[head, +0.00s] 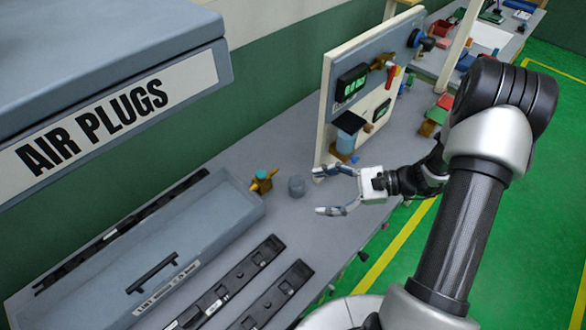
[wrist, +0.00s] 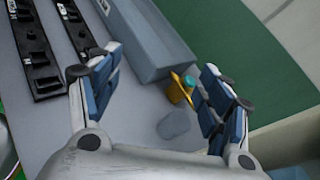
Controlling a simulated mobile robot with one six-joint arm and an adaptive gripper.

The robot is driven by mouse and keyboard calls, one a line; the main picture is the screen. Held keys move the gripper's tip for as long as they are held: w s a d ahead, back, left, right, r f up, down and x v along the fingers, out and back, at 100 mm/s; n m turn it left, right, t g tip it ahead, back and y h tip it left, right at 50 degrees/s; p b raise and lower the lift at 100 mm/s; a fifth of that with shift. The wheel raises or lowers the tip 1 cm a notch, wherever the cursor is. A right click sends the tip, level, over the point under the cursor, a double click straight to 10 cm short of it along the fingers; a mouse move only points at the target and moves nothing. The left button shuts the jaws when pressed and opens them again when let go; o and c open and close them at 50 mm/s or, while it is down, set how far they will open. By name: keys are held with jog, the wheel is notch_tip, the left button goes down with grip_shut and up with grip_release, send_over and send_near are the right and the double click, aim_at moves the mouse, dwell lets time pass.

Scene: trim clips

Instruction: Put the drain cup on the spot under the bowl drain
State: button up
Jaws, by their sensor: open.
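A small grey round piece (head: 297,186), which looks like the drain cup, stands on the grey bench. It also shows in the wrist view (wrist: 173,125), between my fingers and nearer the right one. My gripper (head: 319,193) is open and empty, just right of the cup in the head view, with its fingers pointing toward it. I see no contact with the cup. A blue-grey bowl (head: 348,140) is mounted low on the upright panel (head: 329,110), with an orange-brown part below it. The spot under the drain cannot be made out.
A yellow-brown piece with a teal top (head: 262,180) stands close left of the cup. A long grey tray (head: 190,245) lies farther left, with black clip strips (head: 235,285) in front. The AIR PLUGS box (head: 110,90) overhangs the upper left.

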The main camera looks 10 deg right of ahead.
jog(key=w+d+f+m+t, duration=0.1)
jog(key=d+f+m+t, duration=0.3)
jog(key=f+m+t, duration=0.15)
jog(key=m+t+h+p, duration=0.2)
jog(key=m+t, duration=0.2)
jog(key=m, duration=0.1)
send_near(304, 186)
jog(key=v, duration=0.5)
jog(key=shift+r, duration=0.35)
jog(key=shift+w+a+f, duration=0.1)
jog(key=shift+f, duration=0.1)
jog(key=x, duration=1.1)
jog(key=shift+w+a+f, duration=0.1)
jog(key=shift+w+a, duration=0.05)
jog(key=shift+w, duration=0.1)
jog(key=shift+f+b+x, duration=0.15)
jog(key=shift+b+x, duration=0.05)
jog(key=shift+x, duration=1.15)
jog(key=shift+f+b+x, duration=0.15)
jog(key=shift+x, duration=1.2)
jog(key=c, duration=1.2)
jog(key=shift+r, duration=0.1)
jog(key=shift+c, duration=0.2)
